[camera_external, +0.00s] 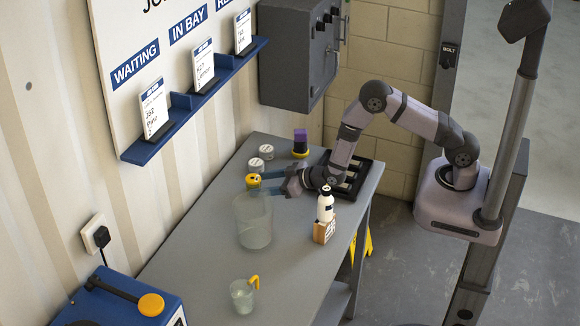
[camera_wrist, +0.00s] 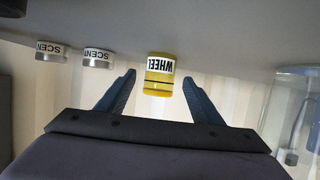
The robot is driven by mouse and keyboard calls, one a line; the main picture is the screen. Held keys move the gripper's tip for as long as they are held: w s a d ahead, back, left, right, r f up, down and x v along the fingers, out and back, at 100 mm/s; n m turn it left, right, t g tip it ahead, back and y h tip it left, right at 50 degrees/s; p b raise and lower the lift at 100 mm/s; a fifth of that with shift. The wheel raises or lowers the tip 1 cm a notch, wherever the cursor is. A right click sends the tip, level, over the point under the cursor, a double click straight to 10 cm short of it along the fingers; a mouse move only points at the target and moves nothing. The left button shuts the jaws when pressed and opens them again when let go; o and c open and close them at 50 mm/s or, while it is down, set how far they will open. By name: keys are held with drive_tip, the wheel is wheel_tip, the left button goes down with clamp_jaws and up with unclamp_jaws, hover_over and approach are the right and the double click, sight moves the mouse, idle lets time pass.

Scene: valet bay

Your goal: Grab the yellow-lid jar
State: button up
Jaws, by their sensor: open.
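The yellow-lid jar (camera_external: 253,181) stands on the grey table near the wall, in front of two white-lidded jars. In the wrist view the jar (camera_wrist: 159,74) shows a white label reading "WHEEL" and lies between and just beyond the fingertips. My gripper (camera_external: 266,183) reaches left toward it, low over the table. In the wrist view my gripper (camera_wrist: 159,82) is open, with one blue finger on each side of the jar's line and nothing held. Gaps show between both fingers and the jar.
Two white jars (camera_external: 266,152) (camera_external: 256,165) labelled "SCENT" stand behind the yellow-lid jar. A large clear container (camera_external: 253,222) stands close in front of my gripper. A white bottle (camera_external: 325,206) stands by a tan block (camera_external: 323,232). A clear jug (camera_external: 242,297) is at the table's near end.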

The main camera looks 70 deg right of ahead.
sight(254, 184)
drive_tip(key=shift+p+x, duration=0.7)
drive_tip(key=shift+x, duration=1.1)
drive_tip(key=shift+r, duration=0.1)
drive_tip(key=c, duration=1.1)
